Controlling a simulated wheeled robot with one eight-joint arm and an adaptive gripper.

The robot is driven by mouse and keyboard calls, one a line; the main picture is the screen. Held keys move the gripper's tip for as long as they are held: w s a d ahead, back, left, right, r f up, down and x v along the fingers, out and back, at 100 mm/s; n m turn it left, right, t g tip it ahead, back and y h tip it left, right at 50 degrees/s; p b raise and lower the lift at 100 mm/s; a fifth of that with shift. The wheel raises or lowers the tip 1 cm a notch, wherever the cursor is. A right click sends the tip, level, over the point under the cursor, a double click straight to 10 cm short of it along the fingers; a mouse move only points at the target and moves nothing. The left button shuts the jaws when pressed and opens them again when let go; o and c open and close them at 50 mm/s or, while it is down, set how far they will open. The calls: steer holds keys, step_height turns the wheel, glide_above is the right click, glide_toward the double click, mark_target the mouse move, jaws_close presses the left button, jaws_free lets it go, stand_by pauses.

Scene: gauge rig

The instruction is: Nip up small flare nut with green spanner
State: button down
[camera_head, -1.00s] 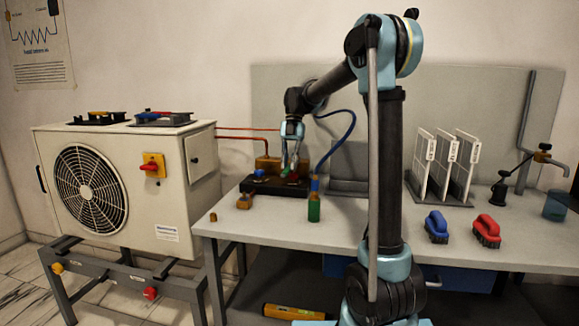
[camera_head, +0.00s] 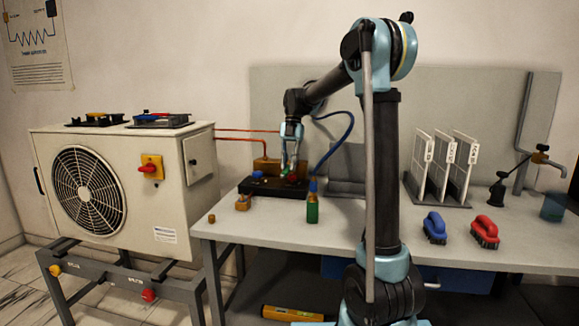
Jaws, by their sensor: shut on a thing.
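My gripper (camera_head: 289,170) is over the dark rig block (camera_head: 262,187) on the bench, fingers pointing down. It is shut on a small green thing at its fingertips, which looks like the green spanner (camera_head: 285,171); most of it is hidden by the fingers. A small red part (camera_head: 292,178) shows just below the fingertips. Brass fittings (camera_head: 268,165) stand behind the block, with copper pipes running to them. The small flare nut is too small to tell apart, and I cannot tell whether the spanner is around it.
Small brass pieces (camera_head: 243,203) lie in front. The bench front middle is clear.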

steer(key=shift+w+d, duration=0.25)
steer(key=shift+w, duration=0.75)
stand_by(0.8)
steer(key=c, duration=2.1)
jaws_free()
jaws_close()
steer(key=shift+w+a+m+y, duration=0.25)
steer(key=shift+a+m, duration=0.35)
steer(key=shift+m, duration=0.05)
steer(key=shift+w+a+m+y, duration=0.2)
steer(key=shift+a+m+y, duration=0.05)
steer(key=shift+a+m, duration=0.35)
steer(key=shift+w+a+m, duration=0.25)
steer(key=shift+a+m, duration=0.1)
steer(key=shift+m, duration=0.2)
steer(key=shift+s+d+n, duration=0.4)
steer(key=shift+d+n, duration=0.35)
steer(key=shift+n, duration=0.15)
steer(key=shift+s, duration=0.1)
